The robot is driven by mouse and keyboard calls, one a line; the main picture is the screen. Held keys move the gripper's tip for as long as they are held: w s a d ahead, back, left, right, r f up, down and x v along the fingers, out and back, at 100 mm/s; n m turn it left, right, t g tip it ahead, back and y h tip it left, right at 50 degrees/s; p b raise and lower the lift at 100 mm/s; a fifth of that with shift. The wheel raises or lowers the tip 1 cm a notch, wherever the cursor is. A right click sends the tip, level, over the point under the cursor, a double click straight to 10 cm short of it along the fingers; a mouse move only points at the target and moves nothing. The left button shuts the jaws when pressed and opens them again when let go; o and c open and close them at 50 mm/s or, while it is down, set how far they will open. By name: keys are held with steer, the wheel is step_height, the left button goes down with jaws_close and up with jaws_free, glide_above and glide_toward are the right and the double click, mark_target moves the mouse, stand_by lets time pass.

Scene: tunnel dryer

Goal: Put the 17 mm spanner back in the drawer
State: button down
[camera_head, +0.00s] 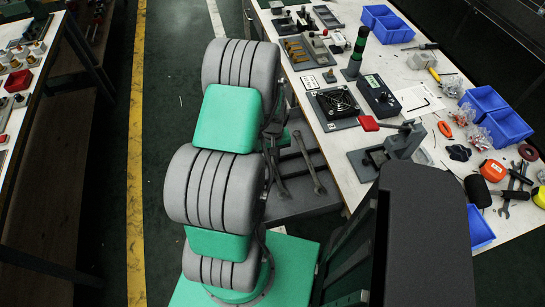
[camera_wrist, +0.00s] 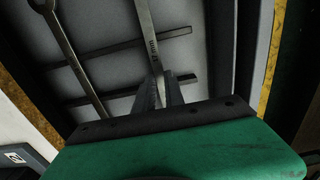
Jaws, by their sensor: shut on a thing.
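The open drawer (camera_head: 300,207) sticks out below the edge of the workbench, in the middle of the head view. In the wrist view its light grey floor (camera_wrist: 112,75) with dark divider strips fills the upper part. My gripper (camera_wrist: 160,88) is shut on a spanner (camera_wrist: 150,35) with a small size marking on its shank, too small to read surely. The held spanner is over or in the drawer; I cannot tell if it touches the floor. Another spanner (camera_wrist: 72,55) lies to its left, and one shows in the head view (camera_head: 311,165).
The workbench (camera_head: 335,150) carries a fan unit (camera_head: 338,102), a multimeter (camera_head: 379,97), a red-handled clamp (camera_head: 392,140), blue bins (camera_head: 495,115) and loose tools. Another bench (camera_head: 35,60) stands at the left. A yellow floor line (camera_head: 136,150) crosses the open floor between.

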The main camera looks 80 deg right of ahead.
steer(key=shift+f+b, duration=0.55)
steer(key=c, duration=1.4)
jaws_free()
step_height(320, 180, up, 13)
steer(key=w+a+r+n, duration=0.2)
steer(key=w+a+r, duration=0.25)
steer(key=w, duration=0.35)
steer(key=w+a+r+n+t+h, duration=0.1)
steer(key=w+a+r+n, duration=0.15)
steer(key=w+a, duration=0.4)
steer(key=w+a+r+n, duration=0.1)
steer(key=w+a+r, duration=0.3)
steer(key=w, duration=0.5)
steer(key=w+a+r+n+t, duration=0.1)
steer(key=a+r+n, duration=0.2)
steer(key=a, duration=1)
steer(key=w+a+r+n+t, duration=0.1)
steer(key=a+r+n, duration=0.2)
steer(key=a, duration=1)
steer(key=shift+a+t+y, duration=0.2)
steer(key=shift+t+y, duration=0.1)
steer(key=shift+y, duration=0.1)
